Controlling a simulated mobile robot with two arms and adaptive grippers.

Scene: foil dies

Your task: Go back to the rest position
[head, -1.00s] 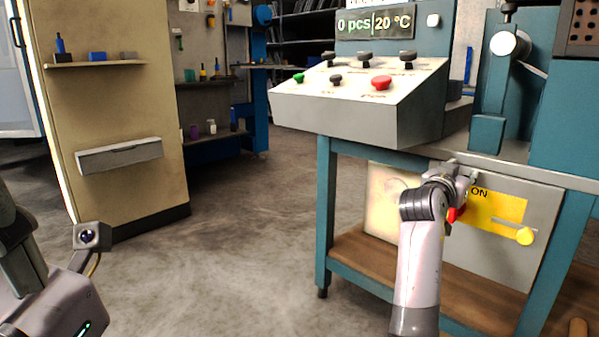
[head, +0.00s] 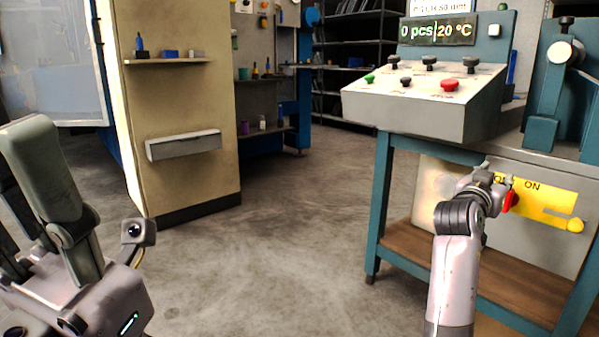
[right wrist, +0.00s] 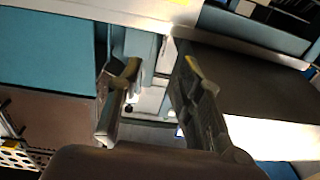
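My right gripper (head: 499,178) is in front of the press bench, by the grey panel with the yellow ON plate (head: 550,203). In the right wrist view its two fingers (right wrist: 157,92) stand apart with nothing held between them. A red part (head: 510,202) shows right beside the gripper; I cannot tell whether they touch. My left gripper (head: 18,172) is raised at the lower left of the head view, partly cut off by the edge. Its fingers look apart, and no object shows in them.
The control console (head: 415,108) with buttons and a display (head: 437,31) stands on the teal bench at right. A beige cabinet (head: 180,100) with a small shelf and a grey tray (head: 183,145) stands at left. The floor (head: 280,240) between them is clear.

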